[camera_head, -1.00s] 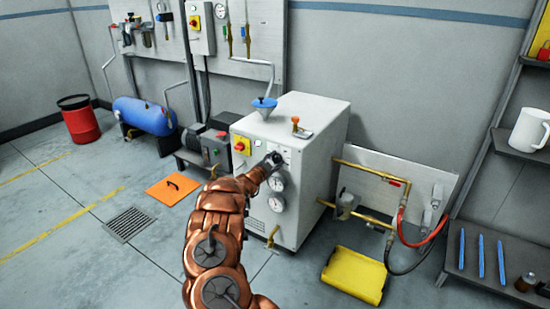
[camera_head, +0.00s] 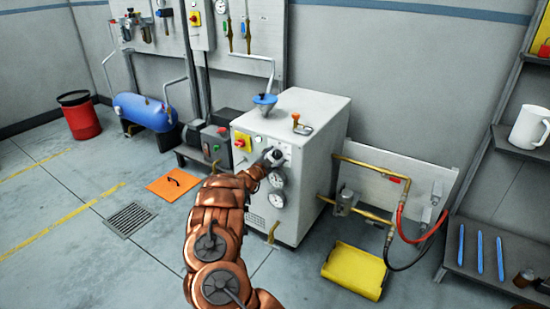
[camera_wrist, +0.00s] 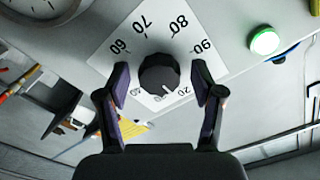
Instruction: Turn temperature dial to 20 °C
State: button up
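The temperature dial is a black round knob (camera_wrist: 159,74) on a white scale plate (camera_wrist: 112,50) in the wrist view. The numbers 60, 70, 80 and 90 show around its upper side, and 20 shows at its lower right. A pale mark on the knob's lower right edge points down towards the 20 side; its exact reading cannot be told. My gripper (camera_wrist: 161,76) is open, with one finger left and one right of the knob, a gap showing on both sides. In the head view my gripper (camera_head: 270,158) is at the cabinet's front and largely hides the dial.
The dial is on a pale cabinet (camera_head: 312,190). A yellow-red switch (camera_head: 242,141) sits left of it, gauges (camera_head: 277,199) below. A green button (camera_wrist: 265,42) shows in the wrist view. Brass pipes (camera_head: 362,216) are at the right, a yellow bin (camera_head: 354,271) on the floor.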

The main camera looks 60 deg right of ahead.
jog(key=shift+a, duration=0.1)
jog(key=a, duration=1.1)
jog(key=shift+s+a, duration=0.25)
jog(key=shift+a, duration=0.15)
dwell(0.5)
